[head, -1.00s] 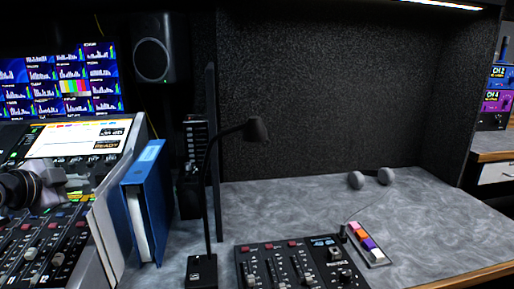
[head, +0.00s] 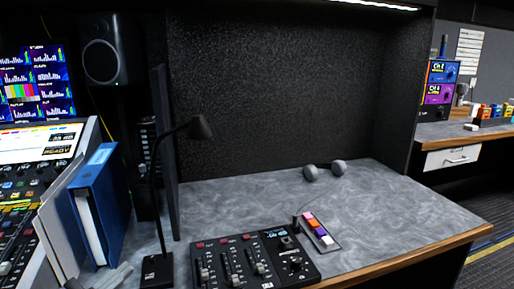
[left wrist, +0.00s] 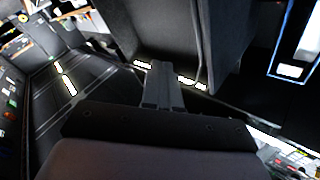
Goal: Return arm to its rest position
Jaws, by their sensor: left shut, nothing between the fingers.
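My right gripper is in neither view.
A sloped mixing console (head: 22,225) stands at the left. A gooseneck lamp (head: 155,185), a small fader panel (head: 250,262), colored buttons (head: 320,230) and headphones (head: 325,170) are on the grey desk (head: 385,215). The desk's middle is clear.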

